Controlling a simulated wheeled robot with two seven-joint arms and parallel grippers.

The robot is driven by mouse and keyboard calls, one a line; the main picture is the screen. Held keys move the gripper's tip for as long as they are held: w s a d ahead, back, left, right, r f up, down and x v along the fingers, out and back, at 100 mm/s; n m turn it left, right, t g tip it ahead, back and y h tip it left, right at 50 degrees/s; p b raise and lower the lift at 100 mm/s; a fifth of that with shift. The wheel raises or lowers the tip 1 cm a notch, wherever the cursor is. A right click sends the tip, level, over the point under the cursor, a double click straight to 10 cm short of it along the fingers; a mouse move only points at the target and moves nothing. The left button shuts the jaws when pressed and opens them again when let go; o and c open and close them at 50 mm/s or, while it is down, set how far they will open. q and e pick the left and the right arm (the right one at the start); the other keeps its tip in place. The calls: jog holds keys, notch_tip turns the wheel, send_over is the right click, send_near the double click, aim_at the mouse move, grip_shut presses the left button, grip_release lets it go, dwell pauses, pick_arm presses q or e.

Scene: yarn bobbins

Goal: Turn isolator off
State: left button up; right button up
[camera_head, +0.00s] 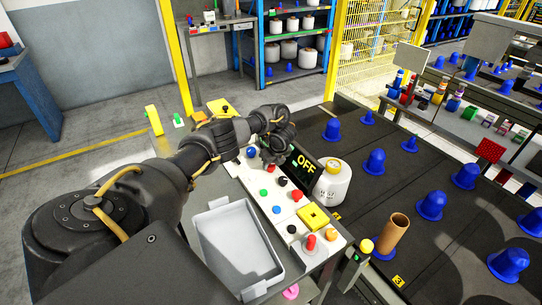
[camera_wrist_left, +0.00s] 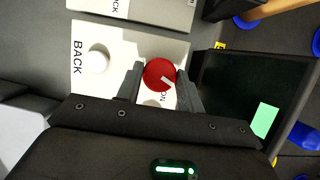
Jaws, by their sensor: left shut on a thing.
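The isolator appears as a round red knob (camera_wrist_left: 157,72) with a white pointer mark, on a white panel (camera_wrist_left: 118,62) in the left wrist view. The mark slants toward the lower right, near the partly hidden letters "ON". My left gripper (camera_wrist_left: 160,88) has one finger on each side of the knob and is shut on it. In the head view my left gripper (camera_head: 275,152) is over the far part of the control panel (camera_head: 268,207) and hides the knob. A dark display (camera_head: 306,164) beside it reads "OFF" in yellow. My right gripper is not in view.
A white "BACK" button (camera_wrist_left: 96,61) is close to the left finger. Several coloured buttons line the panel. A grey tray (camera_head: 238,245) lies in front, and a white container (camera_head: 332,184) stands right of the display. Blue cones (camera_head: 374,161) stand on the dark tables.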

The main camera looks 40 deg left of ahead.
pick_arm(q)
jog(key=shift+w+n+g, duration=0.1)
jog(key=shift+n+g, duration=0.2)
jog(key=shift+n, duration=0.5)
jog(key=shift+n+b, duration=0.45)
jog(key=shift+n, duration=0.25)
jog(key=shift+n+g+b, duration=0.4)
jog(key=shift+n+g, duration=0.1)
jog(key=shift+n, duration=0.2)
jog(key=o, duration=1)
